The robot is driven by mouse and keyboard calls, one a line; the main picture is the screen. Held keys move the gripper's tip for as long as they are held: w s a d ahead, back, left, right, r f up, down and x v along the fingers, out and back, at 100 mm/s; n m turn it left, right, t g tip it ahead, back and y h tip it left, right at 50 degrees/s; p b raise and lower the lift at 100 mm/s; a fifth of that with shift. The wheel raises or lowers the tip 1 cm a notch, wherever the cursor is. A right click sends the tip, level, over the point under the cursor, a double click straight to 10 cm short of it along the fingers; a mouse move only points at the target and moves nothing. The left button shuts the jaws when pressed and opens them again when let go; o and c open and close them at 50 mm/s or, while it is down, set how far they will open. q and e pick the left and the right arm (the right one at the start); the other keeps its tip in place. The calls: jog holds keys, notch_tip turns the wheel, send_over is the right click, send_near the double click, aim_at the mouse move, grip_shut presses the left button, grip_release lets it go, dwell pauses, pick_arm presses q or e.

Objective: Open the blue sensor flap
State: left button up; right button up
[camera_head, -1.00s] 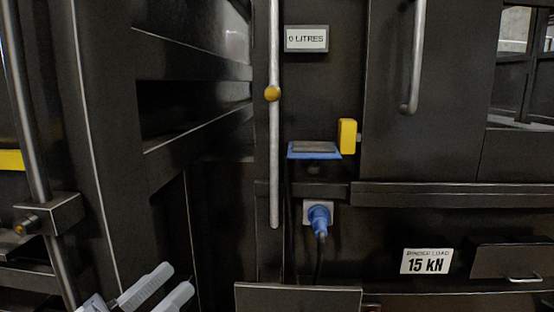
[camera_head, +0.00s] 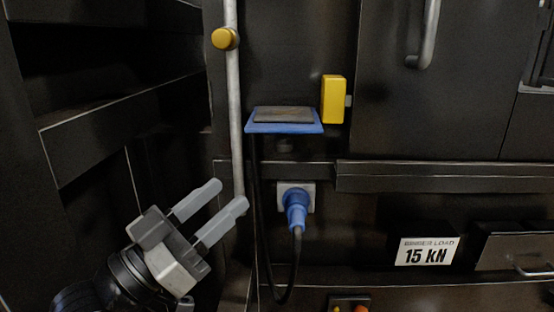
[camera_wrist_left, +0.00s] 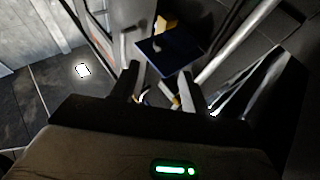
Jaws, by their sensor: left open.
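The blue sensor flap (camera_head: 284,127) sticks out from the dark machine front in the middle of the head view, with a dark plate on its top. In the left wrist view the flap (camera_wrist_left: 172,52) shows as a dark blue panel ahead of the fingers. My left gripper (camera_head: 222,202) is open and empty, below and left of the flap and apart from it. Its pale fingers point up and right, close to the lower end of the vertical rod. My right gripper is in neither view.
A grey vertical rod (camera_head: 235,110) with a yellow knob (camera_head: 225,39) stands left of the flap. A yellow block (camera_head: 333,99) sits at the flap's right. Below are a blue plug (camera_head: 297,208) and its hanging black cable (camera_head: 294,265). A "15 kN" sign (camera_head: 427,251) is at lower right.

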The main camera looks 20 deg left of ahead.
aim_at(277, 151)
pick_arm(q)
jog(key=p+x, duration=0.3)
jog(key=x, duration=0.7)
jog(key=shift+w+r, duration=0.1)
jog(key=shift+r, duration=0.05)
jog(key=shift+w+d+r, duration=0.15)
jog(key=shift+w+d, duration=0.2)
jog(key=shift+w, duration=0.25)
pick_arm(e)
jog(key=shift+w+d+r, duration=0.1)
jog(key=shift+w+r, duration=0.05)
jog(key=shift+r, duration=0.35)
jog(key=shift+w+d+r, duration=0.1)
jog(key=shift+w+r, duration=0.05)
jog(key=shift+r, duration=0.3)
